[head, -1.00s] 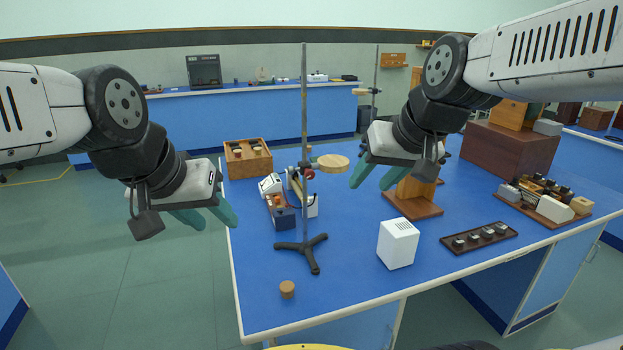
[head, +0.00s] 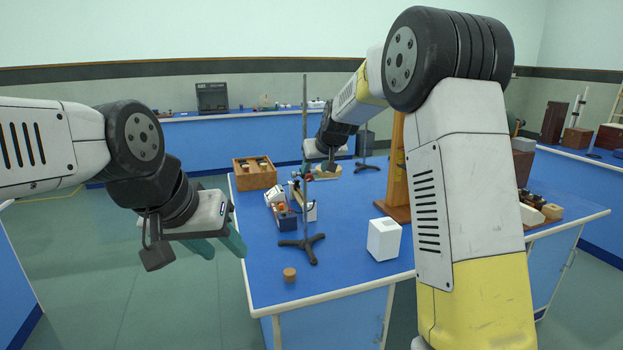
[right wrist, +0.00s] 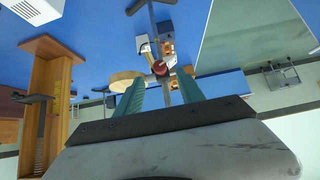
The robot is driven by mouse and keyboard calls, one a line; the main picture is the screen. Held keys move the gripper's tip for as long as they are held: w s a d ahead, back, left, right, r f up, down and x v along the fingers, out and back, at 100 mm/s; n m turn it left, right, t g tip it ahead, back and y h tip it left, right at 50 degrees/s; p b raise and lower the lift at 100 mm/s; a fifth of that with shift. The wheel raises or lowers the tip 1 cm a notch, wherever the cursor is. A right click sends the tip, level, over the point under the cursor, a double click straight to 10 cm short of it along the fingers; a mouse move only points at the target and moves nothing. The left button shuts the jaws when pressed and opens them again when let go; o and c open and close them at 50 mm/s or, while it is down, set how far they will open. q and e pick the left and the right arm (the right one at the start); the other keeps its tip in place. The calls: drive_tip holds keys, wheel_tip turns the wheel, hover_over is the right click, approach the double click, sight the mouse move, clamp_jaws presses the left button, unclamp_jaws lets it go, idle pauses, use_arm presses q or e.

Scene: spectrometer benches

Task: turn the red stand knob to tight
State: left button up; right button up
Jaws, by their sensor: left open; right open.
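The metal stand rod (head: 305,120) rises from a black three-legged base (head: 303,245) on the blue bench. A small red knob (head: 309,177) is on the clamp at the rod; the right wrist view also shows the red knob (right wrist: 159,68). My right gripper (head: 324,158) is beside the rod at clamp height. In the right wrist view its teal fingers (right wrist: 160,78) are spread, with the knob in line with the gap. I cannot tell whether they touch it. My left gripper (head: 218,243) is open and empty, left of the bench edge.
A pale round wooden disc (right wrist: 124,80) is close by the right fingers. A wooden box (head: 255,178), a white box (head: 384,239) and a cork (head: 289,274) are on the bench. A tall wooden piece (head: 397,175) stands to the right.

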sight(310, 177)
drive_tip(key=x, duration=0.6)
drive_tip(key=shift+w+f, duration=0.1)
drive_tip(key=shift+f, duration=0.05)
drive_tip(key=shift+c, duration=0.4)
clamp_jaws()
